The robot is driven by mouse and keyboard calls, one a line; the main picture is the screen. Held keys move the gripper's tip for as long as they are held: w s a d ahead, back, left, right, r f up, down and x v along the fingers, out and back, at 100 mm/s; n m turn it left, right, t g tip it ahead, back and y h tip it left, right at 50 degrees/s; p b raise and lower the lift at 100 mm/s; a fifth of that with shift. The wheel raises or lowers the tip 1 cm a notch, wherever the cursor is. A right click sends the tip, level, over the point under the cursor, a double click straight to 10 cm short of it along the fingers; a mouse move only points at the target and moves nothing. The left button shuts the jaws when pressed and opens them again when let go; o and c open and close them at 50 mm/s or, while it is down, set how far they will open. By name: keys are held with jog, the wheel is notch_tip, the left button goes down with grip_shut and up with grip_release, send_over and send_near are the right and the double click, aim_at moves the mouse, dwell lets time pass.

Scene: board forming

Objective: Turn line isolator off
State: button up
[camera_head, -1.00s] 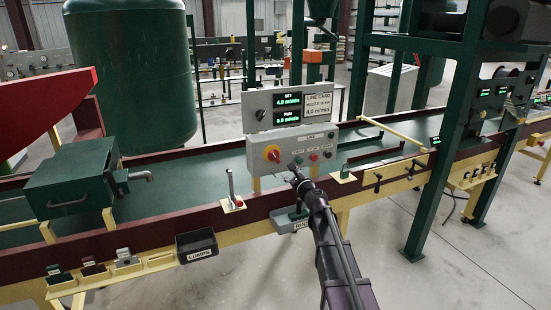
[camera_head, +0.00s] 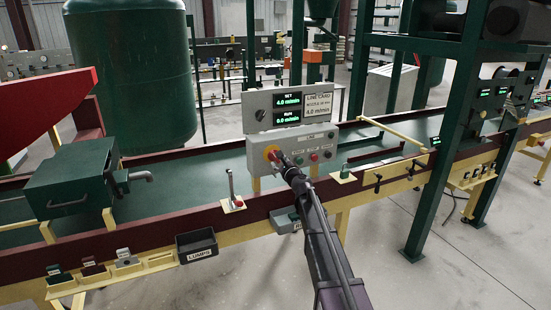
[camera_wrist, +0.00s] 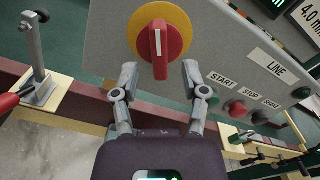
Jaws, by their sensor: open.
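The line isolator is a round red rotary knob (camera_wrist: 159,42) with a white mark on its raised grip, set on a yellow disc (camera_wrist: 134,28). It sits on the left of the grey control panel (camera_head: 319,140), where the knob (camera_head: 273,154) is partly covered by my gripper. In the wrist view the grip bar points up and down the picture. My gripper (camera_wrist: 159,74) is open, its fingertips either side of and just below the grip bar's lower end. No contact shows. My gripper (camera_head: 284,163) also shows in the head view, close to the knob.
START (camera_wrist: 217,79), STOP (camera_wrist: 238,109) and another button (camera_wrist: 260,117) sit right of the knob. A small upright lever (camera_head: 231,186) stands left. A LUMPS bin (camera_head: 197,244) hangs on the front rail.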

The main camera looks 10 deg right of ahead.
aim_at(276, 158)
jog(key=shift+x, duration=2.15)
grip_shut()
